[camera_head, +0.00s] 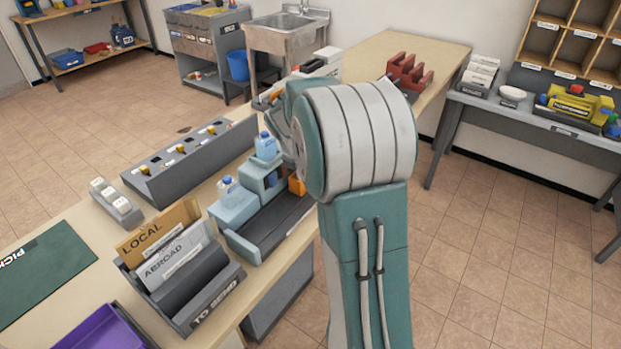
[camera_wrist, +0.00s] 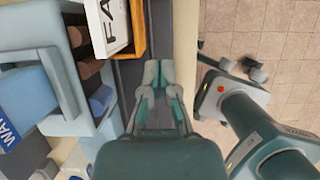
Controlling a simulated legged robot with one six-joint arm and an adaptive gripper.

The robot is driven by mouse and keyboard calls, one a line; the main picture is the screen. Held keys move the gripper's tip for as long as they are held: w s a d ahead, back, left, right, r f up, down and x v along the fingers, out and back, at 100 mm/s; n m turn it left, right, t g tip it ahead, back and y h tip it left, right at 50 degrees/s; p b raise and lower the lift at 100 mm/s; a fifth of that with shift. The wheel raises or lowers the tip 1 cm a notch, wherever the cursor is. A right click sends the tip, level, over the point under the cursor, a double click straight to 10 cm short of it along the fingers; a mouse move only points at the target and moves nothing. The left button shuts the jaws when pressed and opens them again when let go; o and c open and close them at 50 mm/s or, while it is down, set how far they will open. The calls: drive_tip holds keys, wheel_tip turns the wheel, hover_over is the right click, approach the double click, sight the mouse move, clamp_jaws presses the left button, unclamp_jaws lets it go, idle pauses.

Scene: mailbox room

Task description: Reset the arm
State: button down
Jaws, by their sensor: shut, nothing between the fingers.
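My arm, teal and light grey, rises in the middle of the head view and bends over the long table (camera_head: 262,230). It hides my gripper there. In the wrist view my gripper (camera_wrist: 160,75) is shut, with its fingertips close together and nothing between them. It is above a dark grey strip beside the light blue machine (camera_wrist: 68,60). The machine also shows in the head view (camera_head: 236,206), left of my arm. I cannot tell how high the fingers are above the strip.
An orange-edged box with a white lettered face (camera_wrist: 112,22) lies just ahead-left of the fingers. A letter rack (camera_head: 180,290), a grey switch box (camera_head: 190,160) and a purple tray (camera_head: 103,330) stand on the table. Tiled floor (camera_head: 500,250) is open to the right.

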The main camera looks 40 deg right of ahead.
drive_tip(key=s+a+r+m+t+y, duration=0.2)
drive_tip(key=s+a+r+m, duration=0.85)
drive_tip(key=a, duration=0.25)
drive_tip(key=s+a+m+t+y, duration=0.1)
drive_tip(key=s+a+m, duration=0.4)
drive_tip(key=s, duration=0.2)
drive_tip(key=s+a+m+t+y, duration=0.1)
drive_tip(key=s+a+m, duration=0.3)
drive_tip(key=s+m, duration=0.2)
drive_tip(key=shift+s+a+r, duration=0.3)
drive_tip(key=shift+s+a, duration=0.1)
drive_tip(key=shift+s, duration=0.55)
drive_tip(key=shift+m, duration=0.25)
